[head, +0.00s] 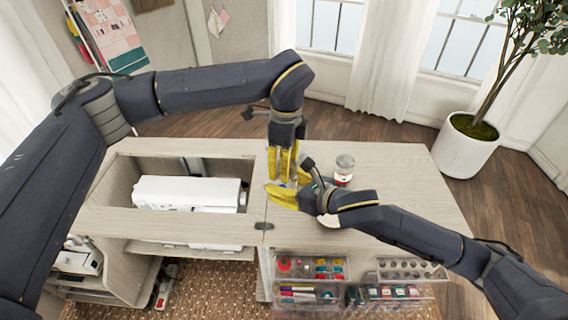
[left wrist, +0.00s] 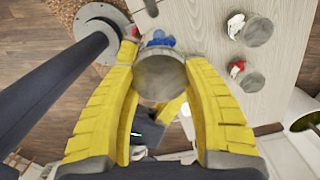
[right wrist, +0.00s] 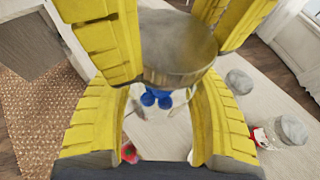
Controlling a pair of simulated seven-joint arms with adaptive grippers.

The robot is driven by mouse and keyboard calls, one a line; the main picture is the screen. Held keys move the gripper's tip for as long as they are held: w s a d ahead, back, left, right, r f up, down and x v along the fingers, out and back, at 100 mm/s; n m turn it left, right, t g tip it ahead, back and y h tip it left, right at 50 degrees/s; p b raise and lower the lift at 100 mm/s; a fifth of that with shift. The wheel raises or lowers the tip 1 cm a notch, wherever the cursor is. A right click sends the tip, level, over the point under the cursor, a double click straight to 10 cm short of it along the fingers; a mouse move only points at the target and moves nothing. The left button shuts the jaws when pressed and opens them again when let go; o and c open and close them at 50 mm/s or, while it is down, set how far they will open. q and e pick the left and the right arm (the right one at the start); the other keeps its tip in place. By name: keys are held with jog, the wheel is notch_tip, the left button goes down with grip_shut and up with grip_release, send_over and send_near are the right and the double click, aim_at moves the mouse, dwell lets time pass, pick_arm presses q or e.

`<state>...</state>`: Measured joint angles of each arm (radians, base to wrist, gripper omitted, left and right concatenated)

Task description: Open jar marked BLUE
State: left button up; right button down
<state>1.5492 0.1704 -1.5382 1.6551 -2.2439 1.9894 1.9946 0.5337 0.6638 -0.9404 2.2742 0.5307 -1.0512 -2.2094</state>
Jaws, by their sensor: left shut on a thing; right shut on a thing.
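A clear jar with a round grey lid and blue contents (right wrist: 155,98) is held between my two grippers. In the left wrist view the lid (left wrist: 160,76) faces the camera, with the blue contents (left wrist: 160,38) beyond it. My left gripper (head: 284,172) comes from above, its yellow fingers shut around the lid. My right gripper (head: 281,191) comes from the right, its fingers shut on the jar's body below the lid. The lid is on the jar. The fingers mostly hide the jar in the head view. No marking on it is readable.
A grey-lidded jar with red contents (head: 344,169) stands on the cabinet top (head: 410,190). Another jar (head: 329,220) stands nearer, partly behind my right arm. A white sewing machine (head: 188,193) lies in the left recess. Clear organizers (head: 310,268) are at the front. The right top is free.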

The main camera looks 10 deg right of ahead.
pick_arm(q)
jog(key=shift+r, duration=0.35)
dwell(0.3)
jog(key=shift+r, duration=0.7)
jog(key=shift+r, duration=0.1)
